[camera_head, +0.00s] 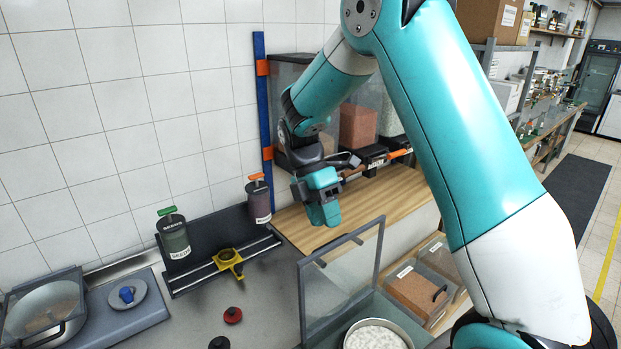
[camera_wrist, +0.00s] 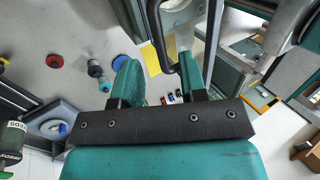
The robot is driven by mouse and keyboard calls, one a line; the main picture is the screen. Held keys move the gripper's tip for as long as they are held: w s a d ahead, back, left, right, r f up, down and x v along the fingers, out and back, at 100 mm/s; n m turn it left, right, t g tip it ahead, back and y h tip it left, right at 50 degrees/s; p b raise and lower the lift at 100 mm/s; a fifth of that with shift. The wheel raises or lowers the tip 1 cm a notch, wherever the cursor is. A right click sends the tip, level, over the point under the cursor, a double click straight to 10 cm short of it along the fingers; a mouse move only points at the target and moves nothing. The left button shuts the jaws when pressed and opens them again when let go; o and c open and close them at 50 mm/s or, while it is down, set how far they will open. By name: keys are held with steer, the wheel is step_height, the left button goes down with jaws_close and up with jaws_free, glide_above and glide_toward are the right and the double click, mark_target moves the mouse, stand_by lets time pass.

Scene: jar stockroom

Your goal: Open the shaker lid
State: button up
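A box with a clear, grey-framed lid (camera_head: 343,241) stands at the lower middle of the head view. The lid is raised steeply, and a pan of white pieces (camera_head: 375,337) shows beside it. I take this as the shaker, though no label shows. My gripper (camera_head: 325,214) is above and behind the lid's upper left, pointing down. In the wrist view its fingers (camera_wrist: 160,82) are apart. A black looped handle (camera_wrist: 165,68) shows between and beyond the fingertips; I cannot tell if they touch it. Nothing is seen gripped.
A yellow holder (camera_head: 229,262) sits on rails. A covered pan (camera_head: 45,312) stands far left. A red knob (camera_head: 232,315) lies on the grey counter. A wooden counter (camera_head: 392,190) is behind.

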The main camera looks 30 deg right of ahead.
steer(key=p+v, duration=0.3)
steer(key=v, duration=0.9)
